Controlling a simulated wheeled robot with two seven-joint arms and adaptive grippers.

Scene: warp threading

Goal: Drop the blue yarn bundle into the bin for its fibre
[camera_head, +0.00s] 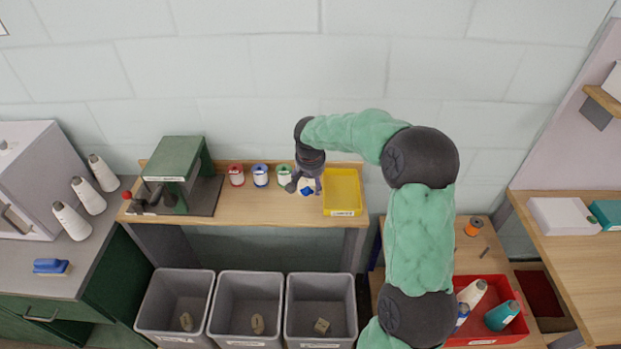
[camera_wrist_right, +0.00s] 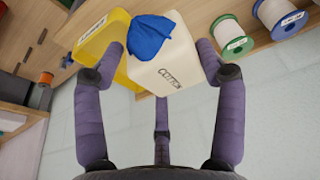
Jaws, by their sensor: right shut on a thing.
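The blue yarn bundle (camera_wrist_right: 152,35) shows as a blue tuft at the end of a white wrapper (camera_wrist_right: 165,65) whose lettering appears to read COTTON. My right gripper (camera_wrist_right: 160,52) is shut on this wrapped bundle, with fingers on both sides of it. In the head view my right gripper (camera_head: 305,182) is over the shelf, between the green spool and the yellow tray, and partly hides the bundle (camera_head: 307,192). Three grey bins stand below: left (camera_head: 146,305), middle (camera_head: 214,307) and right (camera_head: 289,308). Each has a small item inside; their labels are too small to read.
A yellow tray (camera_head: 342,210) stands right of the gripper; red (camera_head: 236,175), blue (camera_head: 260,175) and green (camera_head: 284,175) spools stand left. A green machine (camera_head: 178,165) is farther left. A red crate (camera_head: 495,339) with cones is at lower right. Space above the bins looks clear.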

